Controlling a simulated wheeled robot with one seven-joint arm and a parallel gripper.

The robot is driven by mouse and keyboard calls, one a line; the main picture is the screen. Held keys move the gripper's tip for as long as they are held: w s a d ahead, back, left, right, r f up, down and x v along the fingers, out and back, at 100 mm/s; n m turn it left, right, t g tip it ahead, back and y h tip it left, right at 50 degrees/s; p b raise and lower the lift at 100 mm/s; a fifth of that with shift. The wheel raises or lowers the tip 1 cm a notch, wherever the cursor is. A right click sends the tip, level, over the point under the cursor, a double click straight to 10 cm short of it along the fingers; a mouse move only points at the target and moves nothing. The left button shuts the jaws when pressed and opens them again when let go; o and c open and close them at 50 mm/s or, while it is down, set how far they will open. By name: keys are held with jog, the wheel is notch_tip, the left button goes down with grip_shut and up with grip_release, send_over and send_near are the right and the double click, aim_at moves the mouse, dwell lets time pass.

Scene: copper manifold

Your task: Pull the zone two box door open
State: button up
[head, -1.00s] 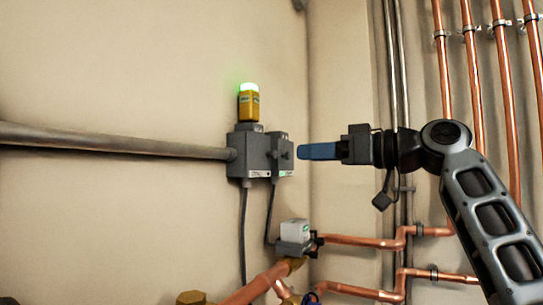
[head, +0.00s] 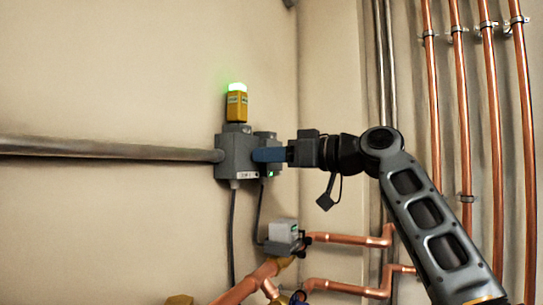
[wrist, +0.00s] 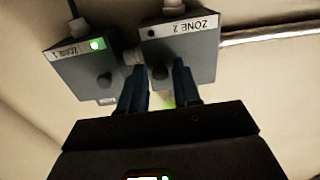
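The zone two box (head: 228,160) is a grey wall box under an amber beacon. In the wrist view the zone two box (wrist: 190,55) appears upside down, its label reading ZONE 2. Its dark round knob (wrist: 158,72) shows between my fingertips. My gripper (head: 256,155) reaches in from the right, across the front of the smaller box. In the wrist view the blue fingers of my gripper (wrist: 158,66) are apart, one on each side of the knob. I cannot tell whether they touch it. The door appears closed.
The zone one box (wrist: 80,65), with a lit green lamp and its own knob, is close beside my fingers. The beacon (head: 237,106) glows green on top. A grey conduit (head: 110,149) runs left. Copper pipes (head: 345,240) and a valve actuator (head: 283,231) are below.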

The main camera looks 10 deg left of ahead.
grip_shut()
jog(key=shift+d, duration=0.1)
dwell(0.4)
jog(key=s+m+t+h+p, duration=0.1)
jog(key=s+m+t+h, duration=0.4)
jog(key=m+h, duration=0.4)
jog(key=s+a+m+t+h+p, duration=0.1)
jog(key=s+m+t+h+p, duration=0.1)
jog(key=s+m+t+h, duration=0.3)
jog(key=shift+s+a+m+h, duration=0.25)
jog(key=shift+s+m+h, duration=0.65)
jog(key=shift+m+h, duration=2.65)
jog(key=n+h, duration=0.2)
jog(key=h, duration=0.1)
jog(key=shift+n, duration=0.25)
